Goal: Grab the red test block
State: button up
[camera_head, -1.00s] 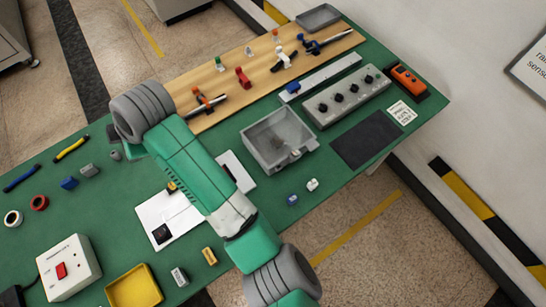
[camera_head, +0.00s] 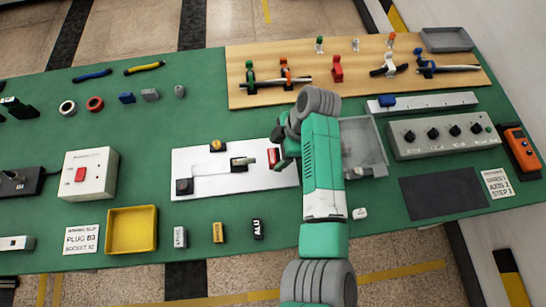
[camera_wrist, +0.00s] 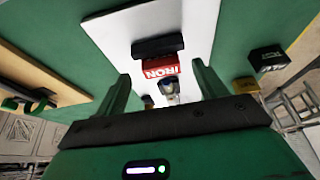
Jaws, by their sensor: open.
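The red test block (camera_head: 273,157) lies near the right end of the white board (camera_head: 210,182), partly hidden by my gripper (camera_head: 283,148). Nothing shows held.
A grey bin (camera_head: 372,145) stands right of my arm. A yellow tray (camera_head: 131,230) and small labelled blocks line the front edge.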

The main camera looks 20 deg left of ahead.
aim_at(273, 156)
jog(key=x, duration=0.4)
jog(key=shift+s+r+b, duration=0.1)
jog(key=shift+s+b, duration=0.05)
jog(key=shift+b, duration=0.15)
jog(key=c, duration=1.3)
jog(key=shift+r+p, duration=0.8)
jog(key=shift+r, duration=1.35)
jog(key=s+d+p, duration=0.1)
jog(key=s, duration=0.4)
jog(key=s+d+p, duration=0.1)
jog(key=s+d, duration=0.1)
jog(key=s, duration=0.3)
jog(key=s+d+r+p, duration=0.1)
jog(key=s+d, duration=0.1)
jog(key=s, duration=0.3)
jog(key=shift+d, duration=0.15)
